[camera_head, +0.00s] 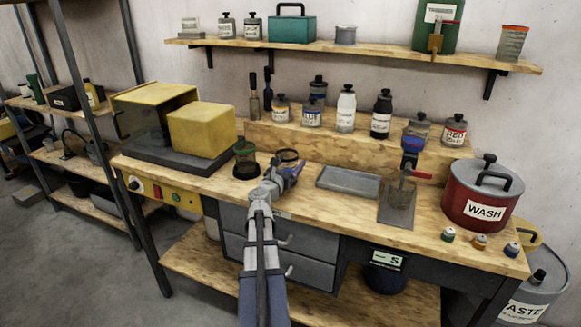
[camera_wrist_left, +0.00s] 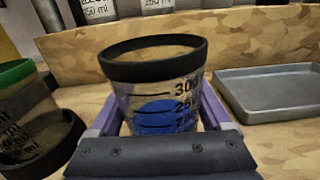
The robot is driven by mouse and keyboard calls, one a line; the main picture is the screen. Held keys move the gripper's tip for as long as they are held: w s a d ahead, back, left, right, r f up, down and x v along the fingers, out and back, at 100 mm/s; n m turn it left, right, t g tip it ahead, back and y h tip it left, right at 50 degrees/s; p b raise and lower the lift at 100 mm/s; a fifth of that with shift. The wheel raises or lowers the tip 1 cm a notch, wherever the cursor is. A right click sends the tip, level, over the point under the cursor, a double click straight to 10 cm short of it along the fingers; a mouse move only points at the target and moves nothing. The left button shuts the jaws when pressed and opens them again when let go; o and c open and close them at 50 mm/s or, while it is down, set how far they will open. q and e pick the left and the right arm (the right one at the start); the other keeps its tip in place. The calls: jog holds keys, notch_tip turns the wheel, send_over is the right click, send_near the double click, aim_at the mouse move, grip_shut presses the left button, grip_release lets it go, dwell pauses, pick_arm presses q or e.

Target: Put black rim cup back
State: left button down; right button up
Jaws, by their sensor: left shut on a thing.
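The black rim cup (camera_head: 288,155) is a clear measuring cup with a black rim, at the back of the workbench's middle. In the left wrist view the black rim cup (camera_wrist_left: 158,92) is upright between the jaws, with dark scale marks and a blue patch on its wall. My left gripper (camera_head: 287,174) is shut on it; the wrist view shows its purple fingers (camera_wrist_left: 160,125) on both sides. Whether the cup's bottom touches the bench is hidden. My right gripper is not in view.
A green-rimmed cup (camera_head: 246,150) with a black ring at its foot stands just left. A grey tray (camera_head: 349,182) lies to the right. Front bench wood is mostly clear.

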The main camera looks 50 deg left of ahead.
pick_arm(q)
jog(key=shift+f, duration=0.1)
grip_release()
jog(key=shift+s+r, duration=0.1)
jog(key=shift+r, duration=0.1)
jog(key=v, duration=1.1)
jog(key=shift+s+d+f, duration=0.1)
jog(key=shift+s+d, duration=0.1)
jog(key=shift+s, duration=0.15)
